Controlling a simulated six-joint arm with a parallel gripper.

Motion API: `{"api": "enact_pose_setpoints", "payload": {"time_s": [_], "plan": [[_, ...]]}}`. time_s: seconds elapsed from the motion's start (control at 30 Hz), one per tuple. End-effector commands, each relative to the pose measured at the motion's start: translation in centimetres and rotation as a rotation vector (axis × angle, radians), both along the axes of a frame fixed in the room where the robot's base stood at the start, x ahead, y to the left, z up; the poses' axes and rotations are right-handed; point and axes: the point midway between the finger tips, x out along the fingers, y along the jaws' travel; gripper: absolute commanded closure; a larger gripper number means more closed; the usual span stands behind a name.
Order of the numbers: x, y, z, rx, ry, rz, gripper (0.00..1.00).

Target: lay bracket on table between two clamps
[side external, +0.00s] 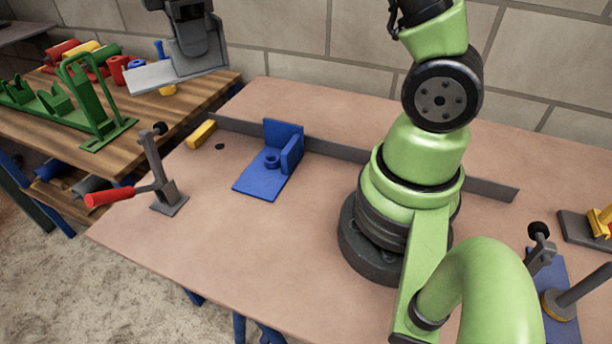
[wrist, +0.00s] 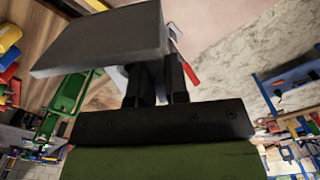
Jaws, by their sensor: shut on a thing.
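My gripper (side external: 196,45) is at the upper left of the side view, shut on a light grey, plate-like bracket (side external: 160,76). The bracket is held in the air, roughly level and slightly tilted, near the gap between the wooden bench and the table. In the wrist view my gripper's dark fingers (wrist: 158,85) meet the bracket (wrist: 105,42), which hides much of the view. On the table (side external: 130,235) a toggle clamp with a red handle (side external: 110,197) stands at the left edge. Another clamp-like device (side external: 541,248) is at the far right.
A blue angled fixture (side external: 262,180) stands on the table beside a long grey rail (side external: 340,150). A yellow block (side external: 201,134) lies near the rail's left end. A wooden bench (side external: 150,113) with a green rack (side external: 93,115) is at left. The table's front left is clear.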

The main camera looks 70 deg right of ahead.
Motion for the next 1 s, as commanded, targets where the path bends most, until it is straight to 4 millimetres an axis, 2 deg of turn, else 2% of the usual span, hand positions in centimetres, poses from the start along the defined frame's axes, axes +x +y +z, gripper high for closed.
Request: {"api": "enact_pose_setpoints", "payload": {"time_s": [0.03, 0.2, 0.5, 0.8, 1.0], "plan": [[-0.4, 1.2, 0.2, -0.001, -0.003, -0.069, 1.00], [-2.1, 4.4, 0.3, -0.001, -0.003, -0.347, 1.00], [-6.0, 9.2, 0.4, -0.002, -0.003, -0.840, 1.00], [-10.5, 12.6, 0.2, -0.001, -0.006, -1.336, 1.00], [-13.8, 14.1, -0.1, -0.001, -0.005, -1.664, 1.00]]}}
